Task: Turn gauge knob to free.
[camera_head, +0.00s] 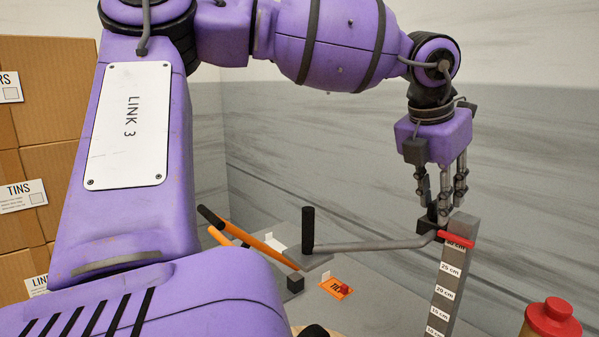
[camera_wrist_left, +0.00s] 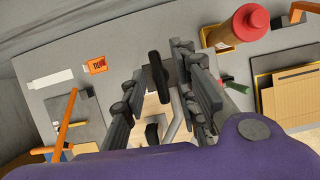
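The gauge post (camera_head: 446,290) stands upright with white centimetre labels and a red pointer (camera_head: 456,239) near its top. A black knob (camera_head: 432,219) sits by the top of the post; a black bar-shaped piece that looks like this knob (camera_wrist_left: 157,75) shows in the left wrist view. My left gripper (camera_head: 443,207) points down over the post top. In the left wrist view its fingers (camera_wrist_left: 160,85) are spread on both sides of the black piece, with gaps visible. The knob's markings cannot be read. My right gripper is not in view.
A grey bar with an upright black handle (camera_head: 308,230) reaches left from the post. A red-capped container (camera_head: 552,319) stands to the right. An orange lever (camera_head: 240,240) and an orange tag (camera_head: 336,288) are to the left. Cardboard boxes (camera_head: 50,110) are stacked at far left.

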